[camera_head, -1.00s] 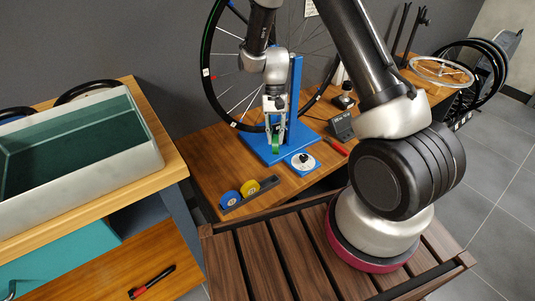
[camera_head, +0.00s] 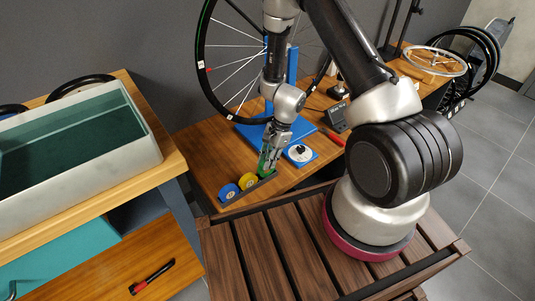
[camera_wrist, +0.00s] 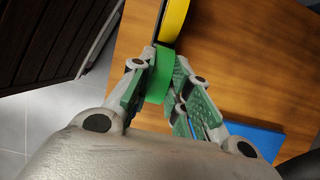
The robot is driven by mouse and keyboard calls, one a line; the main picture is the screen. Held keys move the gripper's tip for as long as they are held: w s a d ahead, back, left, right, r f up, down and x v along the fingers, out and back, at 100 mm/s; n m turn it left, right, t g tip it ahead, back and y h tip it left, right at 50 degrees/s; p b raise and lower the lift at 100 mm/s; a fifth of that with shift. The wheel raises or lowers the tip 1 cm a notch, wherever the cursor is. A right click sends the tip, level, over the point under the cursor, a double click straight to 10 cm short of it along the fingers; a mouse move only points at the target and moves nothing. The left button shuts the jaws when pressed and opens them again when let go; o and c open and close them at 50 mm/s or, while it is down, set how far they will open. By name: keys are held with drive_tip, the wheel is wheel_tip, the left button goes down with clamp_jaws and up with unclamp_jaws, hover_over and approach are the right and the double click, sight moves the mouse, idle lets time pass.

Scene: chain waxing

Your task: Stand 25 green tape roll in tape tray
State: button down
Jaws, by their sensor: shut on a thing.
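The tape tray (camera_head: 252,191) is a dark, narrow rack on the wooden bench. A blue tape roll (camera_head: 229,194) and a yellow tape roll (camera_head: 249,183) stand in its left and middle parts. My gripper (camera_head: 268,167) is over the tray's right end, beside the yellow roll. In the wrist view it is shut on the green tape roll (camera_wrist: 159,76), held upright between the green-padded fingers. The yellow roll (camera_wrist: 174,20) is just beyond it, roughly in line. The fingers hide much of the green roll in the head view, and I cannot tell whether it touches the tray floor.
A blue-based white dial (camera_head: 300,154) lies right of my gripper, near a red-handled tool (camera_head: 333,137). The blue wheel stand (camera_head: 254,133) and a bicycle wheel (camera_head: 205,110) are behind. A deep green-lined bin (camera_head: 150,150) is at left.

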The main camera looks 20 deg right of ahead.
drive_tip(key=shift+f, duration=0.65)
drive_tip(key=c, duration=1.3)
unclamp_jaws()
drive_tip(key=shift+o, duration=0.2)
drive_tip(key=v, duration=1.2)
